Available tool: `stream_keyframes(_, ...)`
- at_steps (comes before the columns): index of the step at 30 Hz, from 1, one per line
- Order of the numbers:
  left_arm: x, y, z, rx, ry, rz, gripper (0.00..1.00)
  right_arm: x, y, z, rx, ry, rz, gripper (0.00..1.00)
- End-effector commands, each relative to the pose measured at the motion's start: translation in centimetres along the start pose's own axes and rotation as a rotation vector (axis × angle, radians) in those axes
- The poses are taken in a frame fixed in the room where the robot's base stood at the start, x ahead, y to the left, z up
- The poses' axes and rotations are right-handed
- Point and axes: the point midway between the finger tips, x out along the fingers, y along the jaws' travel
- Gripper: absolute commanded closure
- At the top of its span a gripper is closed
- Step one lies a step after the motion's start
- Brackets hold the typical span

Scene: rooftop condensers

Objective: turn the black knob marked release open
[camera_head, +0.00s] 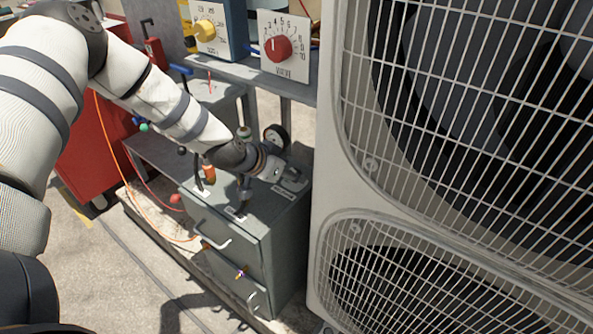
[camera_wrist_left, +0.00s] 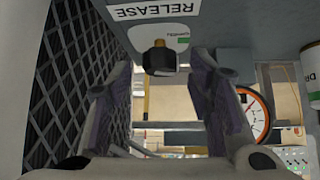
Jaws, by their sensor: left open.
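The black knob (camera_wrist_left: 158,57) shows in the left wrist view. It sits on a pale plate beside an upside-down RELEASE label (camera_wrist_left: 155,10). My left gripper (camera_wrist_left: 160,100) is open, its two fingers spread to either side of and below the knob in that picture. A gap shows between the fingers, and nothing is held. In the head view my left gripper (camera_head: 292,180) is over the top of the grey cabinet (camera_head: 225,228), near its back right corner. I cannot make out the release knob there; the gripper seems to cover it. My right gripper is not in view.
A large condenser with wire grilles (camera_head: 440,200) stands close on the right. A round gauge (camera_head: 277,137) stands behind the gripper. A red dial (camera_head: 278,48) and a yellow knob (camera_head: 204,30) are on the shelf. Small levers stand on the cabinet; an orange hose (camera_head: 118,150) runs left.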

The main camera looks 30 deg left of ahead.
Motion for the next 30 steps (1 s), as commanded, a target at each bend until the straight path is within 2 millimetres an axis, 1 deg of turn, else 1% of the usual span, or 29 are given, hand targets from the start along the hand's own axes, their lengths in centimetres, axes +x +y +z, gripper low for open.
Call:
stream_keyframes(1, 1.0, 0.0, 0.5, 0.000, -0.008, 0.001, 0.53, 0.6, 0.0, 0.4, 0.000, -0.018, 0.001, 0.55)
stream_keyframes(3, 1.5, 0.0, 0.2, 0.001, -0.004, 0.001, 0.53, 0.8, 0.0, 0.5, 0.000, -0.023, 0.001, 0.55)
stream_keyframes(12, 1.5, 0.0, -0.3, 0.002, 0.005, 0.000, 0.53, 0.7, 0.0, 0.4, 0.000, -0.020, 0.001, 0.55)
stream_keyframes(14, 1.5, 0.0, -0.3, 0.002, 0.005, 0.000, 0.66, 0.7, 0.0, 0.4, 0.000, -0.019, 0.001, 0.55)
stream_keyframes(15, 1.5, 0.0, -0.3, 0.002, 0.005, 0.000, 0.75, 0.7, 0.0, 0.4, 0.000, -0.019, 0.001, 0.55)
stream_keyframes(17, 1.5, 0.0, -0.3, 0.001, 0.005, 0.000, 0.89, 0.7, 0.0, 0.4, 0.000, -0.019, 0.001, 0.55)
stream_keyframes(18, 1.5, 0.0, -0.3, 0.001, 0.005, 0.000, 0.98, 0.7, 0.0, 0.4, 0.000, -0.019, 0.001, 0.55)
stream_keyframes(19, 1.5, 0.0, -0.3, 0.001, 0.005, 0.000, 1.00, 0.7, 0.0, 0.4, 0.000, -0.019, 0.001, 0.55)
stream_keyframes(23, 1.4, 0.1, -0.4, -0.006, 0.005, -0.008, 1.00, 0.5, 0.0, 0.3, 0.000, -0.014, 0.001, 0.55)
stream_keyframes(27, 1.2, 0.4, -0.9, -0.080, 0.010, -0.087, 1.00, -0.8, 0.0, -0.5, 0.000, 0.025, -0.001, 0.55)
stream_keyframes(30, 1.3, 0.4, -0.7, -0.144, 0.008, -0.148, 1.00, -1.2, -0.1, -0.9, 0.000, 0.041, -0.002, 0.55)
